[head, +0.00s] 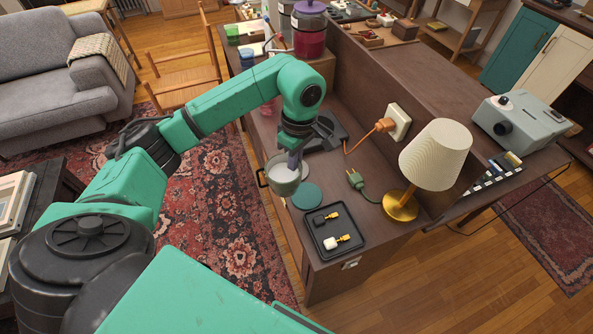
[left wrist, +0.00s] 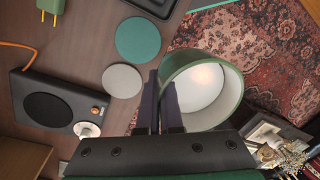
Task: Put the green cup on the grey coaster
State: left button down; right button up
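The green cup (head: 284,179) is upright with a pale inside, at the left edge of the wooden cabinet top. My left gripper (head: 294,160) is shut on its rim, with the wall pinched between the dark fingers. In the left wrist view the cup (left wrist: 205,92) is right of the fingers (left wrist: 162,100), with the rug behind it. The grey coaster (left wrist: 122,81) is a bare flat disc left of the fingers; in the head view it is mostly hidden behind the cup and gripper. My right gripper is in neither view.
A teal coaster (head: 307,196) lies beside the grey one. A black tray (head: 333,231) with small items is nearer the front. A dark speaker-like device (left wrist: 58,102), a green plug (head: 355,180) and a lamp (head: 433,158) stand around. The cabinet's left edge drops to the rug (head: 222,215).

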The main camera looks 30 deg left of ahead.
pick_arm(q)
jog(key=w+a+r+m+t+b, duration=0.1)
jog(key=w+a+r+m+b, duration=0.35)
jog(key=m, duration=1.35)
jog(key=w+r+m+t, duration=0.15)
jog(key=r+m, duration=0.55)
jog(key=m, duration=1)
jog(key=f, duration=1.3)
jog(key=s+f+b, duration=0.1)
jog(key=f, duration=0.6)
jog(key=shift+a+f, duration=0.15)
jog(key=shift+f, duration=0.05)
jog(key=shift+f, duration=0.1)
jog(key=c, duration=1.1)
grip_release()
